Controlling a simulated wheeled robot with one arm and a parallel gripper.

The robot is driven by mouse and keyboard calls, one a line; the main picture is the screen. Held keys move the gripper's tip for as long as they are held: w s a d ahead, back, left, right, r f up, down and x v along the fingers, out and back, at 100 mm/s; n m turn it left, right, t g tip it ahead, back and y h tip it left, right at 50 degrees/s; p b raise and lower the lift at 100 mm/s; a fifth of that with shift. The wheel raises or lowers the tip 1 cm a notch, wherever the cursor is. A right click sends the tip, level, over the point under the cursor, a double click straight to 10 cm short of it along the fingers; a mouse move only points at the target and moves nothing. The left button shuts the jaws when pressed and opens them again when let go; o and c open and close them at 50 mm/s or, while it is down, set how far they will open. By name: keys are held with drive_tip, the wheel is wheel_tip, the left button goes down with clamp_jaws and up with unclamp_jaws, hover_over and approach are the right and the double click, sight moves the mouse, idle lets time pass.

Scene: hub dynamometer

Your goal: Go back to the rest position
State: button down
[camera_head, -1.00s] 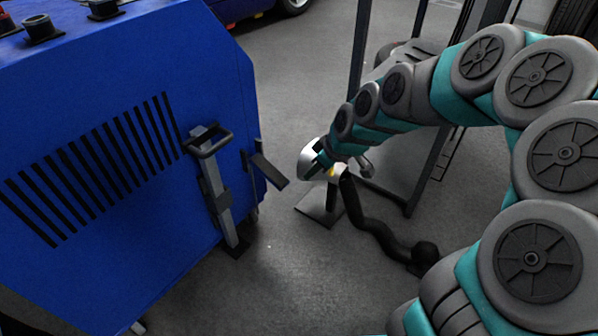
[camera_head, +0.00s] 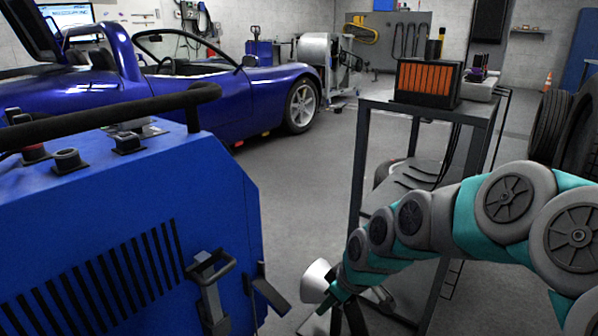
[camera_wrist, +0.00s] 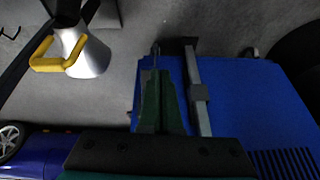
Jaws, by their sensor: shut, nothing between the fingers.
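My gripper (camera_wrist: 162,110) shows in the wrist view as dark green fingers, shut and empty, over the floor and the edge of a blue cabinet (camera_wrist: 235,95). In the head view my arm reaches in from the right, and its end is low in the middle, beside a silver funnel (camera_head: 316,278). My fingers are hard to make out there. The funnel, with a yellow handle (camera_wrist: 46,62), is at the upper left of the wrist view, apart from my fingers.
The blue cabinet (camera_head: 110,230) fills the left front, with a grey handled bracket (camera_head: 208,285) on its side. A metal cart (camera_head: 357,170) stands behind my arm. A blue car (camera_head: 225,92) is at the back left. Open floor (camera_head: 300,190) lies between them.

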drive_tip(key=s+d+r+m+g+h+p, duration=0.1)
drive_tip(key=s+d+r+m+p, duration=0.1)
drive_tip(key=s, duration=0.7)
drive_tip(key=s+d+r+m+g+h+p, duration=0.1)
drive_tip(key=s+d+r+m+g+p, duration=0.1)
drive_tip(key=s+r, duration=0.5)
drive_tip(key=s+d+r+m+g+h+p, duration=0.1)
drive_tip(key=s+d+r+m+p, duration=0.3)
drive_tip(key=s, duration=0.8)
drive_tip(key=shift+s+d+r+m+g+h+p, duration=0.25)
drive_tip(key=shift+s+m+h, duration=0.2)
drive_tip(key=shift+m, duration=0.35)
drive_tip(key=shift+w, duration=0.1)
